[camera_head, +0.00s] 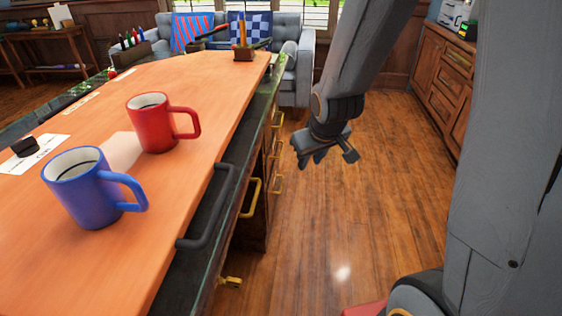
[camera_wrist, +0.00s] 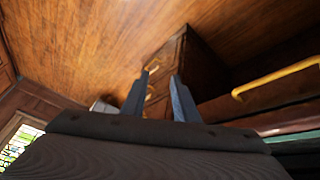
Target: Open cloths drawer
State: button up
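The desk's drawers face the floor on its right side, with brass handles in the head view, one in the middle (camera_head: 251,198) and one farther back (camera_head: 278,119). No label shows which drawer is the cloths drawer. The visible drawers look shut, though the fronts are steeply angled. My gripper (camera_head: 325,150) hangs over the floor, right of the drawers and apart from them. In the wrist view its two fingers (camera_wrist: 158,90) are spread with nothing between them. A long brass handle (camera_wrist: 278,79) lies right of the fingers there, not touched.
The desk top (camera_head: 215,85) bears a red mug (camera_head: 155,130) and a blue mug (camera_head: 80,195). A dark handle (camera_head: 212,210) sticks out along the desk edge. A wooden cabinet (camera_head: 440,75) stands at the right and a grey sofa (camera_head: 292,75) behind. The floor (camera_head: 330,230) between is clear.

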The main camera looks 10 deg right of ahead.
jog(key=w+f+n+t+b, duration=0.7)
jog(key=w+f+t+b, duration=0.5)
jog(key=w+f+b, duration=1.85)
jog(key=shift+w+a+r+n+t+y+b, duration=0.15)
jog(key=shift+w+r+n+t+b, duration=0.45)
jog(key=shift+w, duration=0.95)
jog(key=shift+w+d+r+n+t+y+b, duration=0.15)
jog(key=shift+w+r+t+b, duration=0.25)
jog(key=shift+w+r, duration=0.85)
jog(key=shift+w+a+r+n+t+y+b, duration=0.15)
jog(key=shift+w+r+n+t+b, duration=0.3)
jog(key=shift+w, duration=1.45)
jog(key=shift+f, duration=0.1)
grip_shut()
